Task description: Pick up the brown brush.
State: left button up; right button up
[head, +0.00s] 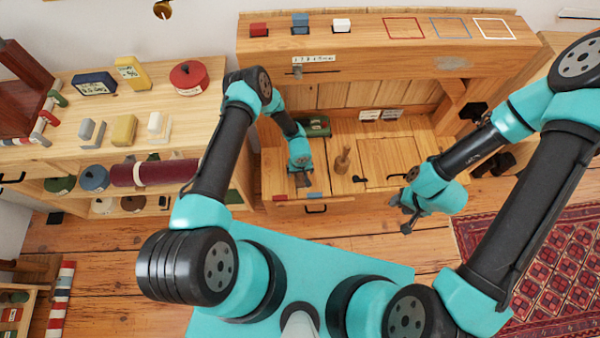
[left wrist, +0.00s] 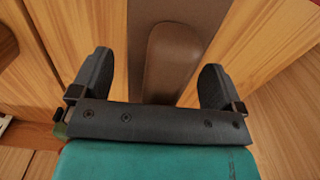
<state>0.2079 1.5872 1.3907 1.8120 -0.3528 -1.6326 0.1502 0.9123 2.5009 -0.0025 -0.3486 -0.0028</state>
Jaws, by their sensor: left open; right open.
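The brown brush shows in the left wrist view as a long brown shape with a rounded end (left wrist: 172,62), lying between the two fingers. My left gripper (left wrist: 155,78) is open, with one finger on each side of it and visible gaps between. I cannot tell how far above it the fingers are. In the head view my left gripper (head: 303,181) points down over the front left of the wooden desk, and I cannot make out the brush beneath it. My right gripper (head: 407,212) is open and empty, in front of the desk's right side.
A wooden peg-like object (head: 343,161) stands on the desk right of my left gripper. A green object (head: 317,127) lies behind it. The raised shelf (head: 365,32) holds red, blue and white blocks. A side counter (head: 68,128) at left carries several items.

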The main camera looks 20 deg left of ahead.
pick_arm(q)
jog(key=c, duration=1.1)
jog(key=shift+r, duration=0.1)
notch_tip(320, 180, up, 18)
jog(key=shift+f, duration=0.1)
dwell(0.3)
dwell(0.4)
jog(key=o, duration=0.4)
jog(key=shift+c, duration=1.1)
jog(key=shift+s+d, duration=0.1)
